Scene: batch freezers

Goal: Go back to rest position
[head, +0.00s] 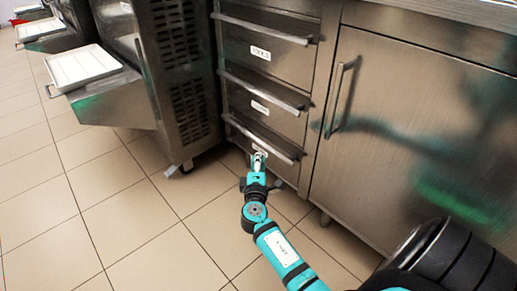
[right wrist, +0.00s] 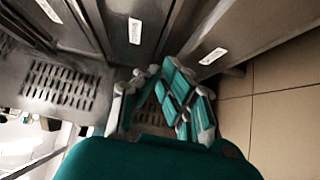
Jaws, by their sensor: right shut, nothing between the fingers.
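My right gripper (head: 259,161) is low in front of the bottom drawer (head: 245,138) of a steel drawer stack, just below its bar handle (head: 265,139). Its fingers are shut with nothing between them. In the right wrist view the gripper (right wrist: 160,72) shows close to the drawer fronts and their white labels. I cannot tell whether it touches the drawer. My right arm (head: 282,250) is stretched out forward and down. My left gripper is not in view.
A steel cabinet door (head: 420,140) stands right of the drawers. A batch freezer (head: 180,75) with vents stands left, its shelf bearing a white tray (head: 82,67) and jutting out. The tiled floor (head: 130,220) at the front left is clear.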

